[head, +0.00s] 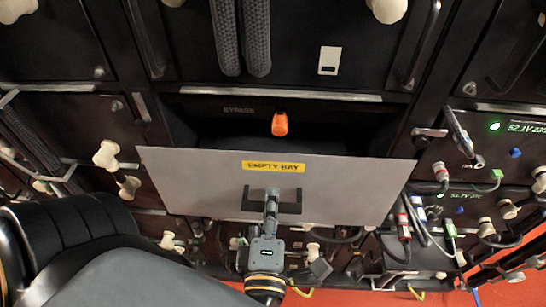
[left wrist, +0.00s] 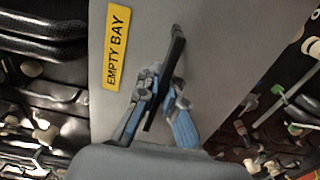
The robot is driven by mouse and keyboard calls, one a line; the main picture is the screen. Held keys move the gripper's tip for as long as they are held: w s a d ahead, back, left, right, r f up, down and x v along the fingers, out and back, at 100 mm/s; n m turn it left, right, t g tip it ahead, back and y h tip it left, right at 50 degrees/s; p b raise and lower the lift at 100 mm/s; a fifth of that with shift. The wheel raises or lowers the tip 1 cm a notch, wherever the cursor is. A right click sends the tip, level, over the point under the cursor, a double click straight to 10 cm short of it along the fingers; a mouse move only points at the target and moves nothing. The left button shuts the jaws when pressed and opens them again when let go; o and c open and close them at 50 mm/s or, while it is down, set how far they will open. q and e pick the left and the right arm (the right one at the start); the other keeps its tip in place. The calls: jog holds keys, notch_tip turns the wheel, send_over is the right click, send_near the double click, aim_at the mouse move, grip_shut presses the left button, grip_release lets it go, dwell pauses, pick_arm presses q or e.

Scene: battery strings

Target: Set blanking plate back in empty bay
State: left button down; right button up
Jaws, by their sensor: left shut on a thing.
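The blanking plate (head: 330,180) is a wide grey panel with a yellow "EMPTY BAY" label and a black handle (head: 290,208). My left gripper (head: 271,200) is shut on that handle, and the plate is in front of the rack, a little tilted. In the left wrist view the plate (left wrist: 220,50) and its label show close up, with the blue-padded fingers (left wrist: 163,100) around the handle. The empty bay (head: 345,120) is a dark opening behind and above the plate's top edge. The plate hides its lower part. My right gripper is not in view.
Rack units with cables and connectors (head: 405,232) are at the right. Pale connectors (head: 106,155) stick out close to the plate's left edge. Two thick braided cables (head: 241,38) hang above.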

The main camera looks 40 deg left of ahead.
aim_at(274, 185)
pick_arm(q)
jog(key=shift+r, duration=0.1)
jog(key=shift+p+x, duration=1.05)
jog(key=shift+x, duration=0.55)
jog(key=shift+p+x, duration=0.45)
jog(key=shift+x, duration=0.35)
jog(key=shift+p+x, duration=2.9)
jog(key=shift+x, duration=2.75)
jog(key=shift+w+d+f, duration=0.1)
jog(key=shift+w+f, duration=0.05)
jog(key=shift+f, duration=0.35)
jog(key=shift+f+b, duration=0.15)
jog(key=shift+b, duration=0.15)
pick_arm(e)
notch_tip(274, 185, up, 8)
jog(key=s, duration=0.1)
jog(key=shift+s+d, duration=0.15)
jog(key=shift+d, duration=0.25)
pick_arm(q)
jog(key=shift+f, duration=0.15)
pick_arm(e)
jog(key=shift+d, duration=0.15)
